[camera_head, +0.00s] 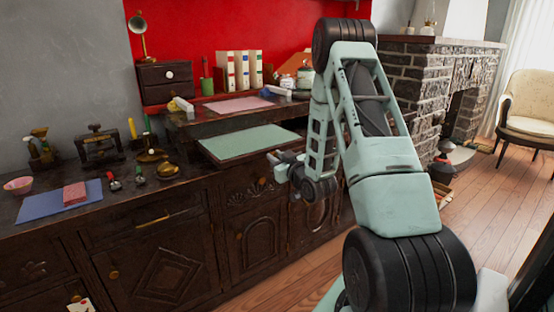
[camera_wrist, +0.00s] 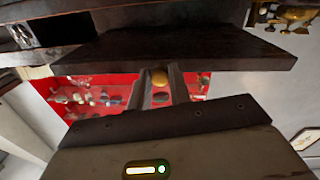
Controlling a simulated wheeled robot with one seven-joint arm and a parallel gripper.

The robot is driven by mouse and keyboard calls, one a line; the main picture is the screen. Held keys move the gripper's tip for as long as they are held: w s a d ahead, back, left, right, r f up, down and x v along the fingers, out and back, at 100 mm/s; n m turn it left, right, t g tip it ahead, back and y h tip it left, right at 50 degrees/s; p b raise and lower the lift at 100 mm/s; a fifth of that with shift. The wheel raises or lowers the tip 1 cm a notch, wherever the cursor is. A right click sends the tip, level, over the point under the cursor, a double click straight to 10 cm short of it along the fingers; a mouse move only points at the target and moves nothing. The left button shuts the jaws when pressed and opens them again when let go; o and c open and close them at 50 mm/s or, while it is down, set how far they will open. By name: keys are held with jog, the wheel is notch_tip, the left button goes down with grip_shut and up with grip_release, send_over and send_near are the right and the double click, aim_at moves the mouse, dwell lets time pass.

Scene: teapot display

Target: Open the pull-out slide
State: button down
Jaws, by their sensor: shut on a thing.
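The pull-out slide is a dark wooden board with a pale green top (camera_head: 250,142), on the cabinet below a raised shelf. Its green top lies exposed in front of that shelf. In the wrist view a dark board, which looks like the slide (camera_wrist: 180,48), spans the upper part. A round brass knob (camera_wrist: 160,77) sits at its edge. My gripper (camera_wrist: 161,88) has one finger on each side of the knob and is shut on it. In the head view my gripper (camera_head: 274,158) is at the slide's right front edge, and the knob cannot be made out.
The dark cabinet (camera_head: 165,265) has doors and drawers below. A blue mat (camera_head: 50,207) and several small metal items stand on its left. A pink mat (camera_head: 237,104) and white binders (camera_head: 240,68) are on the raised shelf. Wooden floor (camera_head: 475,220) is open at the right.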

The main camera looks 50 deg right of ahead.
jog(key=shift+s+f, duration=0.1)
jog(key=shift+s, duration=0.05)
jog(key=c, duration=1.3)
grip_release()
jog(key=p+v, duration=1)
jog(key=v, duration=0.7)
jog(key=shift+s, duration=0.25)
jog(key=shift+a, duration=0.1)
